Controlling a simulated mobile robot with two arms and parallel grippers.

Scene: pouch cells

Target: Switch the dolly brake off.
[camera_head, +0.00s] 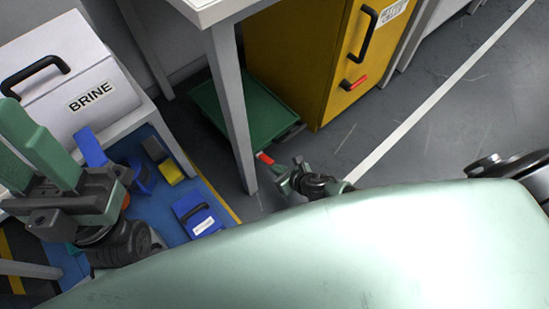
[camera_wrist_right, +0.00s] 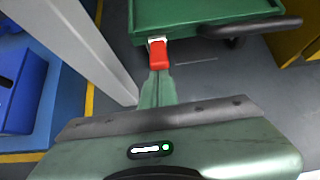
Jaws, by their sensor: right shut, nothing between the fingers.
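The green dolly (camera_head: 262,105) stands on the floor between a table leg and the yellow cabinet; its near edge shows in the right wrist view (camera_wrist_right: 200,14). Its brake lever has a red tip (camera_head: 264,158), which sticks out from the near edge toward me. In the right wrist view the red tip (camera_wrist_right: 159,55) is directly ahead of my right gripper (camera_wrist_right: 158,78). The right fingers are shut and empty, at or very near the tip; I cannot tell whether they touch.
The yellow cabinet (camera_head: 300,60) with a red-tipped handle is behind right. A white BRINE box (camera_head: 75,95) and blue items on a blue mat (camera_head: 165,225) are left. Grey floor right is open.

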